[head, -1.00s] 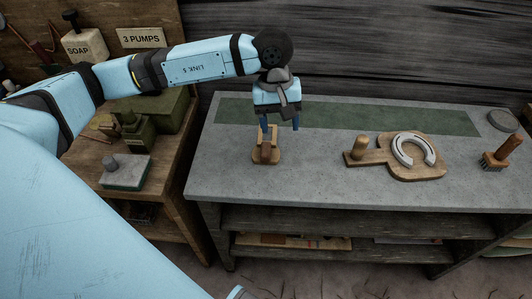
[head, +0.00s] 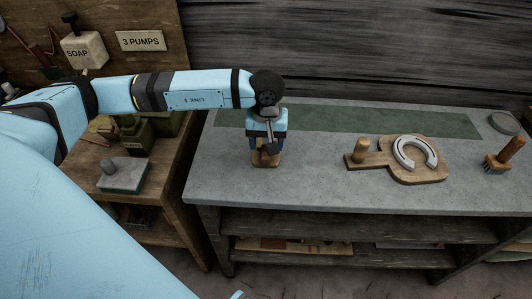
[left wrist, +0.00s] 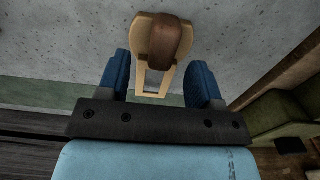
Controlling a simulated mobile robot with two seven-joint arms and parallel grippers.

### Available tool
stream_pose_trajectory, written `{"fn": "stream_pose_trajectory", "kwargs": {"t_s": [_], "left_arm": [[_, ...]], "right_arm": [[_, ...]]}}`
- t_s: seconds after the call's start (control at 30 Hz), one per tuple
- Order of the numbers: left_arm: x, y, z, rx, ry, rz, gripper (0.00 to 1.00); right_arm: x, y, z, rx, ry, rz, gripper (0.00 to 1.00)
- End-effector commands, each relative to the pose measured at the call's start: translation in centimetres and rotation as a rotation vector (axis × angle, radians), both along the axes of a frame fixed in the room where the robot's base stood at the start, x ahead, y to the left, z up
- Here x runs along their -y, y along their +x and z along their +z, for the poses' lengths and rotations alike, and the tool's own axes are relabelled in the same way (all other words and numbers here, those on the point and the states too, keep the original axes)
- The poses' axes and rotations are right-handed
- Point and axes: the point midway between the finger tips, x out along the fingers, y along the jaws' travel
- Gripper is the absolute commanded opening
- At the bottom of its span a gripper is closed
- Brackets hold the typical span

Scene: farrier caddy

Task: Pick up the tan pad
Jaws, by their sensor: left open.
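The tan pad (head: 265,161) lies on the grey bench top, partly hidden under my left gripper in the head view. In the left wrist view the tan pad (left wrist: 142,32) has a rounded end, a brown block or strap across its top and an open tan frame at its near end. My left gripper (head: 265,147) is right above the pad, pointing down. In the left wrist view its blue fingers (left wrist: 159,70) are open on either side of the pad's frame, with gaps on both sides. My right gripper is not in view.
On the grey bench (head: 310,180) a wooden board (head: 430,172) with a peg carries a pale horseshoe (head: 403,149). A brush (head: 503,155) stands at the right. A green mat strip (head: 350,122) lies behind.

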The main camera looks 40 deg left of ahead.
Motion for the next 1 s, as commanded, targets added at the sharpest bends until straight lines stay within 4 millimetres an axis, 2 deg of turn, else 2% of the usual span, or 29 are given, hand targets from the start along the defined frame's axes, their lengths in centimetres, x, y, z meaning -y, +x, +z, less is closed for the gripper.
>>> {"fn": "stream_pose_trajectory", "kwargs": {"t_s": [0.1, 0.2, 0.43, 0.47, 0.7, 1.0], "left_arm": [[-0.2, -0.1, -2.1, -0.004, 0.000, 0.001, 0.60], [-0.2, -0.1, -3.2, -0.001, -0.001, 0.001, 0.60], [-0.2, -0.1, -3.4, 0.000, 0.000, 0.001, 0.60], [-0.2, -0.1, -3.4, 0.000, 0.000, 0.001, 0.55], [-0.2, -0.1, -3.4, 0.000, 0.000, 0.001, 0.00], [-0.2, 0.0, -3.2, 0.001, -0.001, 0.001, 0.00]], "right_arm": [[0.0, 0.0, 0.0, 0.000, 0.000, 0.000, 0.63], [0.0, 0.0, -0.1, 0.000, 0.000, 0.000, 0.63], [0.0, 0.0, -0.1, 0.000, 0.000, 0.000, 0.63], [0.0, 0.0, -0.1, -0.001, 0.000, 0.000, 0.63], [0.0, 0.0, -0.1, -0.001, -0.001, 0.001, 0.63], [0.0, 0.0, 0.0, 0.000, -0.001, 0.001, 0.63]]}}
